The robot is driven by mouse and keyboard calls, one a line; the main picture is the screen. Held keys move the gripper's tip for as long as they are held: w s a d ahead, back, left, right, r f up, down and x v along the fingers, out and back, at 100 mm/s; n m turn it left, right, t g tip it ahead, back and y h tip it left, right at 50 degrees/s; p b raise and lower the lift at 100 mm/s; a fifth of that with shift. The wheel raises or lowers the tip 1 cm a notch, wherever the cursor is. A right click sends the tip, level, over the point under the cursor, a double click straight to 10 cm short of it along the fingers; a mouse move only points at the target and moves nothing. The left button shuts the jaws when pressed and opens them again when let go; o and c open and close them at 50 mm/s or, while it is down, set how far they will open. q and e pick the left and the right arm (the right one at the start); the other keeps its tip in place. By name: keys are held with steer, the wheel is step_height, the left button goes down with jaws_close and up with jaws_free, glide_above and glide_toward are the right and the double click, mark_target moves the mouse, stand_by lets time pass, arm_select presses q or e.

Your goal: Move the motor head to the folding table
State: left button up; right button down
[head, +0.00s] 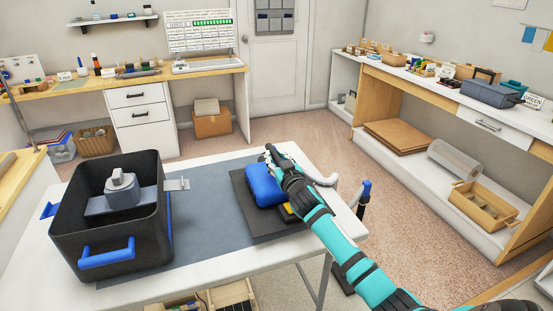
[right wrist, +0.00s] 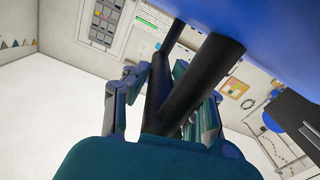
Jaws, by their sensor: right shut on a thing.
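The motor head, a blue rounded body (head: 264,185), is over a dark flat plate on the white folding table (head: 200,292) in the head view. My right gripper (head: 272,155) reaches over it from the right and is shut on it. In the right wrist view, black bars run between the fingers of my right gripper (right wrist: 165,90), beneath the large blue body (right wrist: 260,30). I cannot tell whether the motor head touches the plate. My left gripper is not in view.
A black bin (head: 120,250) with blue handles stands on the table's left, holding a grey object (head: 122,190). A grey mat (head: 205,210) has bare room between bin and plate. A yellow-and-black item (head: 287,213) lies beside the blue body. A workbench (head: 440,82) stands at right.

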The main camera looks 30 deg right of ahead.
steer(key=shift+f+b, duration=0.2)
steer(key=shift+b, duration=0.1)
stand_by(0.8)
steer(key=shift+f+b, duration=0.4)
steer(key=shift+f, duration=0.35)
steer(key=shift+f+b, duration=0.45)
steer(key=shift+f, duration=0.15)
stand_by(0.6)
